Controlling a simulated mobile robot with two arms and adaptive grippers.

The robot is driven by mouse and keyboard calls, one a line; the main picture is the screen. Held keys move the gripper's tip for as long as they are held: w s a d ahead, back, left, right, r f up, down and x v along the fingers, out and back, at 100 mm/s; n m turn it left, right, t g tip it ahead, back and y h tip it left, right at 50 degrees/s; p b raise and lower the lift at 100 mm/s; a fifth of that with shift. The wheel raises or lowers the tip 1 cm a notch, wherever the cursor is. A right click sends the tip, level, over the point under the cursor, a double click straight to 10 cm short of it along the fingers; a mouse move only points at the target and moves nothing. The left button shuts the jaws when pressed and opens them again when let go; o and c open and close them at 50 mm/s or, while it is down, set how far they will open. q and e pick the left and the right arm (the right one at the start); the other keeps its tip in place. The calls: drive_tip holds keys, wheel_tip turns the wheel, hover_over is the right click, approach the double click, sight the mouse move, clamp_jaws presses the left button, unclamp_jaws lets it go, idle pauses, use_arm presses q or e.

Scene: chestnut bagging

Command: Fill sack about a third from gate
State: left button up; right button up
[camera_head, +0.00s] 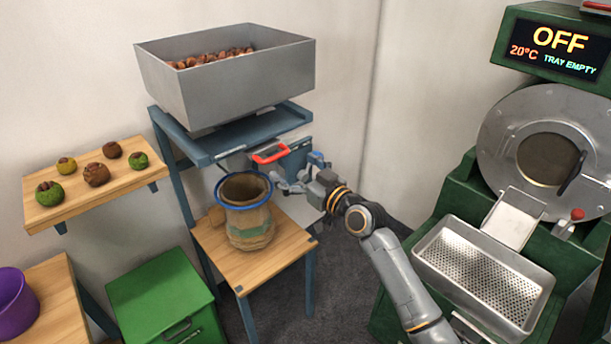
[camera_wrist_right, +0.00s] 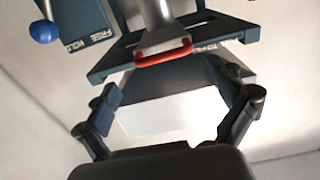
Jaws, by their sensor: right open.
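The sack (camera_head: 250,226), tan with a blue rim, stands upright and open on a wooden shelf under the hopper; how full it is cannot be told. The grey hopper (camera_head: 230,82) holds brown chestnuts (camera_head: 212,58). The gate's red handle (camera_head: 270,152) shows at the front of the stand, above the sack, and also in the wrist view (camera_wrist_right: 163,52). My right gripper (camera_head: 286,178) is open just below and right of the handle. In the wrist view its spread fingers (camera_wrist_right: 168,98) lie short of the handle, with nothing held. My left gripper is not in view.
A blue knob (camera_wrist_right: 44,32) sits beside a plate lettered FREE and HOLD. A wall shelf (camera_head: 100,190) with several fruit-like items, a green box (camera_head: 160,295) and a purple pot (camera_head: 14,303) are at left. A roaster reading OFF (camera_head: 556,40) and perforated tray (camera_head: 480,275) are right.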

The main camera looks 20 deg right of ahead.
drive_tip(key=shift+v, duration=2.4)
wheel_tip(320, 180, down, 21)
drive_tip(key=s+d+m+g+h, duration=0.2)
drive_tip(key=g+h, duration=0.1)
drive_tip(key=g, duration=0.1)
drive_tip(key=s+f+g+h, duration=0.1)
drive_tip(key=s+f, duration=0.3)
drive_tip(key=f, duration=0.3)
drive_tip(key=s+d+f+m+g, duration=0.15)
drive_tip(key=s+f, duration=0.25)
drive_tip(key=f, duration=0.4)
drive_tip(key=s+f+n+g+h, duration=0.1)
drive_tip(key=s+f+g, duration=0.1)
drive_tip(key=s+f, duration=0.35)
drive_tip(key=s+f+g, duration=0.3)
drive_tip(key=s+f, duration=1)
drive_tip(key=f, duration=0.1)
drive_tip(key=s+a+f+g, duration=0.1)
drive_tip(key=s+f, duration=0.3)
drive_tip(key=s, duration=0.8)
drive_tip(key=s+a+f+g+h, duration=0.1)
drive_tip(key=s+f+g, duration=0.2)
drive_tip(key=s, duration=1)
drive_tip(key=shift+s+a+f+n, duration=0.2)
drive_tip(key=shift+a+f+n, duration=0.2)
drive_tip(key=shift+f, duration=0.35)
drive_tip(key=shift+g, duration=0.25)
drive_tip(key=shift+c, duration=0.5)
